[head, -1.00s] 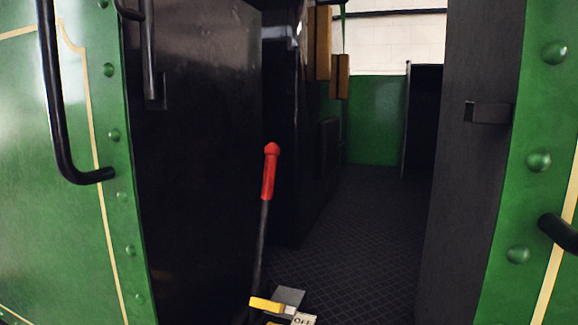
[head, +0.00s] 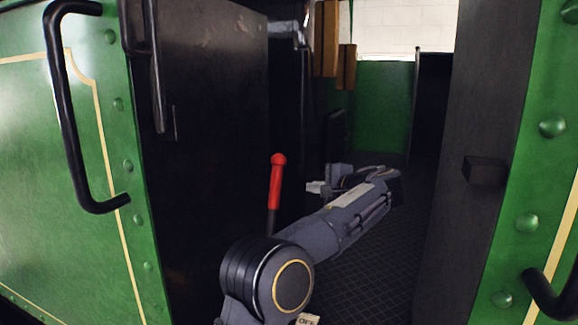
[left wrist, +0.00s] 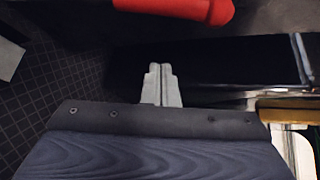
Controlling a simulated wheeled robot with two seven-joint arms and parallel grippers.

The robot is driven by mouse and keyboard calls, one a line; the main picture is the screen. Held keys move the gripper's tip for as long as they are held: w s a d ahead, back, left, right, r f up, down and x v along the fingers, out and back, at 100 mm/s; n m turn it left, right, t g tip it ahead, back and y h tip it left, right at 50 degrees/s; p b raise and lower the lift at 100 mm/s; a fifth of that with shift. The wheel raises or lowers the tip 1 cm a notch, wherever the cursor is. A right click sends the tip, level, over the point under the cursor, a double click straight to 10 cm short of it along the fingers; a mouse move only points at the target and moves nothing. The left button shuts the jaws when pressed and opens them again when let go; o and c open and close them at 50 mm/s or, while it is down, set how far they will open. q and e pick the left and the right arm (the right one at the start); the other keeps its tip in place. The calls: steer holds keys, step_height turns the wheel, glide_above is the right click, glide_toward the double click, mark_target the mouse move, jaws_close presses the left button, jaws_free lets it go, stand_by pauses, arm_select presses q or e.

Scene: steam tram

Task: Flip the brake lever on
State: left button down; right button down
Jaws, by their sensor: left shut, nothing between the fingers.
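The brake lever (head: 275,185) has a red grip with a rounded knob and stands upright, slightly tilted, in the cab doorway. In the left wrist view, the fingers (left wrist: 161,70) are shut and empty. The red grip (left wrist: 178,8) lies across the top there, apart from the fingertips. My right gripper is not in view.
A dark panel (head: 205,140) stands left of the lever. Black handrails (head: 70,110) and a dark door post (head: 467,120) flank the doorway. The patterned floor (head: 375,265) is open right of my arm.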

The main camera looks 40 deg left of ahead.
arm_select(q)
steer(key=shift+w+d+r+y, duration=0.25)
steer(key=shift+w+r+y, duration=0.1)
steer(key=shift+r, duration=0.15)
steer(key=shift+w+d+r+y, duration=0.25)
steer(key=shift+w+r+y, duration=0.1)
steer(key=shift+r, duration=0.15)
steer(key=s+a+p, duration=0.1)
steer(key=a+p, duration=0.2)
steer(key=a, duration=0.6)
steer(key=shift+s+a+f+p, duration=0.2)
steer(key=shift+s+f+p, duration=0.05)
steer(key=shift+s+p, duration=0.15)
